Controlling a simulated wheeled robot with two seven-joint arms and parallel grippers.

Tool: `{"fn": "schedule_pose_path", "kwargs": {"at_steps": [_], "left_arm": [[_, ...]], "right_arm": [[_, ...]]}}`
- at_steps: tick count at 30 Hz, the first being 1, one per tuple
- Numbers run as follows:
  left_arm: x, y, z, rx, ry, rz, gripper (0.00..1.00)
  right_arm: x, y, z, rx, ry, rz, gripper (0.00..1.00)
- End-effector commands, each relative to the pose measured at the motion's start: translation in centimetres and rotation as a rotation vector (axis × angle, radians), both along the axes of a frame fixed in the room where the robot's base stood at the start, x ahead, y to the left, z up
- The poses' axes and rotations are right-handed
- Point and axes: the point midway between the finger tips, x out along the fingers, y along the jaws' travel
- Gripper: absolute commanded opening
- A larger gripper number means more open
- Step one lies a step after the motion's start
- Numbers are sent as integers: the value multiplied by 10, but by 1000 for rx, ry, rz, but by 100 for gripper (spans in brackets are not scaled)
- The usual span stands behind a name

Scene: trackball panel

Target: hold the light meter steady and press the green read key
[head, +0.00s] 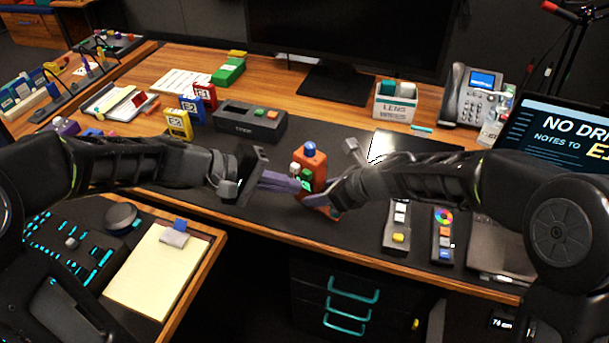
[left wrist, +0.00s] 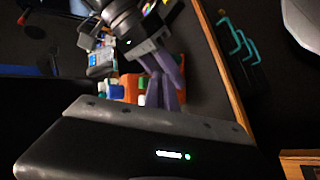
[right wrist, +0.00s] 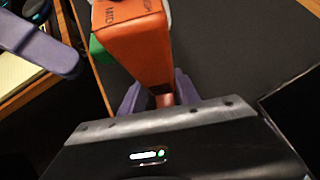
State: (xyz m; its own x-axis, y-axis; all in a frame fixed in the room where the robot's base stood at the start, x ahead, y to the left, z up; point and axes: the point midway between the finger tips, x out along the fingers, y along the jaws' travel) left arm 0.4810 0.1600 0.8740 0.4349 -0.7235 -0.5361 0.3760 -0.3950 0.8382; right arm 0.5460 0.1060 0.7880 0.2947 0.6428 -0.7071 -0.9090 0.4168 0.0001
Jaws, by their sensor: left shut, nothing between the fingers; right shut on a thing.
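The light meter is an orange upright block (head: 319,172) with a blue dome on top, held above the desk. My right gripper (head: 334,199) is shut on its lower part; the right wrist view shows the orange body (right wrist: 136,45) rising from between the purple fingers. The green read key (head: 306,183) is on the side facing my left gripper, and its edge shows in the right wrist view (right wrist: 99,50). My left gripper (head: 302,186) is shut and empty, its fingertips close beside the green key. I cannot tell whether they touch it.
A dark grey device (head: 250,122) with green and orange buttons stands behind on the desk. Red, blue and yellow labelled blocks (head: 179,124) are to its left. Two small remotes (head: 397,229) lie at the right.

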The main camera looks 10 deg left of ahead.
Motion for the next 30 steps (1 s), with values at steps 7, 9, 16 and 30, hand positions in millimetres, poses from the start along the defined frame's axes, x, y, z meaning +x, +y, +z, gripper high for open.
{"fn": "schedule_pose_path", "kwargs": {"at_steps": [7,9,16,30], "left_arm": [[0,0,0,0,0,0,0],[0,0,0,0,0,0,0],[0,0,0,0,0,0,0],[7,-4,0,0,0,-1,0]], "right_arm": [[0,0,0,0,0,0,0],[0,0,0,0,0,0,0],[0,0,0,0,0,0,0],[0,0,0,0,0,0,0]]}}
